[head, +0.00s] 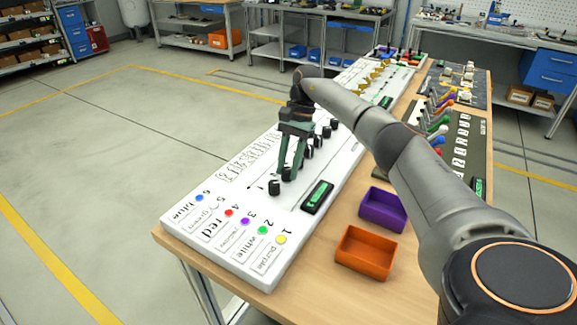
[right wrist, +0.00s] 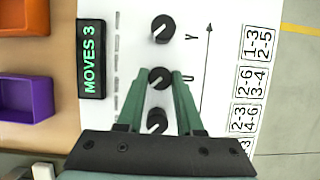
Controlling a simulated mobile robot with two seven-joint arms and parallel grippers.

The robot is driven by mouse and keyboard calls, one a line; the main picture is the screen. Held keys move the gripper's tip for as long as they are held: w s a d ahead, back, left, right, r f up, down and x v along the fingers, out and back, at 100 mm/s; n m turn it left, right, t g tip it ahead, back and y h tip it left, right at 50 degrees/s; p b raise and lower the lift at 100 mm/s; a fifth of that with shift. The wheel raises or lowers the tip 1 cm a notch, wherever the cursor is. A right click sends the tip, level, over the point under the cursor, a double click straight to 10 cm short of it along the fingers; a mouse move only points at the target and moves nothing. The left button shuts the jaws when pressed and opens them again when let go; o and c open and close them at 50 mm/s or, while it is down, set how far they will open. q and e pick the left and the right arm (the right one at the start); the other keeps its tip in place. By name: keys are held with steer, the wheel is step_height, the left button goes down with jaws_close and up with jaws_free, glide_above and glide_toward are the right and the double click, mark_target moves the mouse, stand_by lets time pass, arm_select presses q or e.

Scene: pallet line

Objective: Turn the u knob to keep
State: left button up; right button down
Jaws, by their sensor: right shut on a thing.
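The u knob (right wrist: 161,77) is a small black round knob on a white panel, with a letter U printed beside it in the right wrist view. My right gripper (right wrist: 159,76) has its two green fingers on either side of this knob and is shut on it. In the head view the right gripper (head: 287,176) reaches down to the knob row near the panel's near end. The knob's pointer is partly hidden and its setting is too small to read. No "keep" mark is readable. My left gripper is not in view.
The Y knob (right wrist: 162,28) and another black knob (right wrist: 154,120) flank it closely. A display (right wrist: 91,58) reads MOVES 3. The white panel (head: 262,200) carries printed labels. A purple bin (head: 383,209) and an orange bin (head: 364,252) stand beside it on the table.

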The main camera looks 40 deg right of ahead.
stand_by(0.6)
steer(key=c, duration=0.5)
jaws_free()
steer(key=shift+c, duration=0.2)
steer(key=shift+r, duration=0.15)
steer(key=v, duration=0.5)
steer(key=shift+w+r, duration=0.15)
steer(key=shift+r, duration=0.15)
steer(key=shift+v, duration=0.85)
steer(key=shift+d, duration=0.1)
